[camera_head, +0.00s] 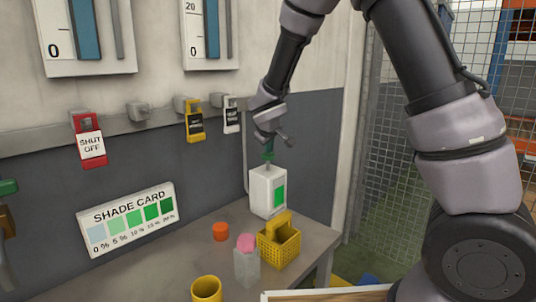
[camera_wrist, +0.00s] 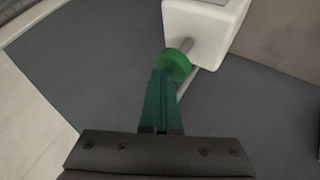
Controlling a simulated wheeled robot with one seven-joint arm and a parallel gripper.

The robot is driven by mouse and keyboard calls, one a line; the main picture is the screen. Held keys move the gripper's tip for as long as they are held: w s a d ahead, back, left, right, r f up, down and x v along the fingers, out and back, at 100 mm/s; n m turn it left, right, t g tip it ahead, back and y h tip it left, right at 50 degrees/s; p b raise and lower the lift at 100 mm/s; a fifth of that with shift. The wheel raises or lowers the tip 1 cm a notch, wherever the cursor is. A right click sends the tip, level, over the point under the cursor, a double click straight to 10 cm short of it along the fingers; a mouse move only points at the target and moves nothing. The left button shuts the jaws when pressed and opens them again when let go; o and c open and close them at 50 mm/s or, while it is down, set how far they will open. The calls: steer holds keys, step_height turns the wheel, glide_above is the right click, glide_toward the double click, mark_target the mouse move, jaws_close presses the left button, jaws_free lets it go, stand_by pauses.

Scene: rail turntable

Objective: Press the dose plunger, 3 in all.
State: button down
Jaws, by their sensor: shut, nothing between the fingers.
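The dose dispenser (camera_head: 257,193) is a white box with a bright green window on its front, standing at the back of the grey bench. Its plunger has a pale stem (camera_wrist: 187,46) and a round green knob (camera_wrist: 177,62). My gripper (camera_head: 268,156) is directly above the dispenser, pointing down. In the wrist view my gripper (camera_wrist: 162,74) shows two dark green fingers closed together, with nothing between them. The fingertips overlap the near edge of the knob; I cannot tell whether they touch it. In the head view the knob is hard to tell from the fingers.
A yellow basket (camera_head: 279,247), a clear container with a pink top (camera_head: 246,258), an orange cylinder (camera_head: 220,231) and a yellow cup (camera_head: 206,289) stand on the bench (camera_head: 310,235). A shade card (camera_head: 129,220) and hanging tags line the wall. Mesh fencing (camera_head: 390,150) is at right.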

mark_target(269, 155)
steer(key=shift+r, duration=0.8)
steer(key=shift+r, duration=0.1)
steer(key=shift+r, duration=2.45)
stand_by(0.5)
